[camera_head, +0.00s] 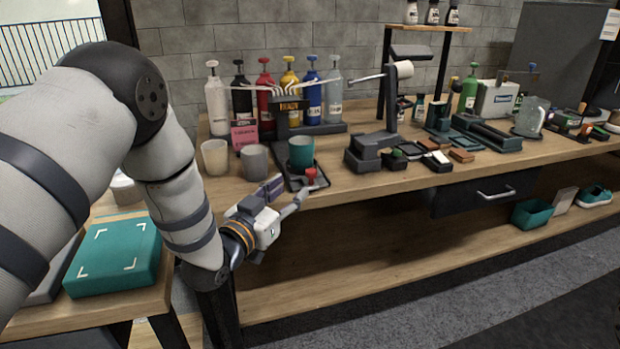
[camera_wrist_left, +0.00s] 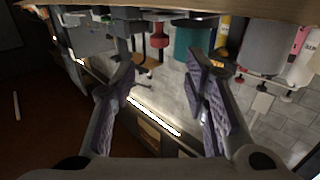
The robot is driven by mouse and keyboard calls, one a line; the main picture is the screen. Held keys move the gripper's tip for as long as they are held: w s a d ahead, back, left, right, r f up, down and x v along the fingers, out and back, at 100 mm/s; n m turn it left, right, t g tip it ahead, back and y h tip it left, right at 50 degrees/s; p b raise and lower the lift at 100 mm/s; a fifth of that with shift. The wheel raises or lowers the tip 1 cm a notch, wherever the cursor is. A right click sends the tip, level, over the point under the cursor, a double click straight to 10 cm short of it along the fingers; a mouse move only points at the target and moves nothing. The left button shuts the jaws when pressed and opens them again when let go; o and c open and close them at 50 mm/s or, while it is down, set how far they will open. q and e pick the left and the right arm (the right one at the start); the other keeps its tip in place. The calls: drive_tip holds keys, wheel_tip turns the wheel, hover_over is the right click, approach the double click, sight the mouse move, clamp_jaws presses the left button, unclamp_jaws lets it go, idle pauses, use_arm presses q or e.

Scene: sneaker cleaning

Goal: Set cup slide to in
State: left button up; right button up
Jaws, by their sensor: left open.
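The cup slide (camera_head: 293,183) is a dark narrow tray at the bench's front edge, with a red knob (camera_head: 311,176) at its front end. A teal cup (camera_head: 301,153) stands on it, below the pump station. My left gripper (camera_head: 290,192) is open in front of the slide, its fingers pointing toward the knob. In the left wrist view, which looks upside down, the red knob (camera_wrist_left: 159,36) shows between and beyond the open fingers (camera_wrist_left: 161,72), apart from them. The teal cup (camera_wrist_left: 192,42) is behind it. My right gripper is not in view.
Several coloured pump bottles (camera_head: 312,92) line the back. Dark blocks (camera_head: 367,152) sit close on the right. A teal box (camera_head: 116,257) lies on the left table.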

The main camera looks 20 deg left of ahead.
sight(309, 174)
use_arm(q)
drive_tip(key=w, duration=0.2)
drive_tip(key=w+d, duration=0.1)
drive_tip(key=w, duration=0.1)
drive_tip(key=w+b, duration=0.1)
drive_tip(key=w, duration=0.2)
drive_tip(key=shift+w+d+f, duration=0.1)
drive_tip(key=shift+d+f, duration=0.15)
drive_tip(key=shift+f, duration=0.05)
drive_tip(key=shift+w+d+r, duration=0.1)
drive_tip(key=shift+w+r, duration=0.1)
drive_tip(key=shift+w, duration=0.2)
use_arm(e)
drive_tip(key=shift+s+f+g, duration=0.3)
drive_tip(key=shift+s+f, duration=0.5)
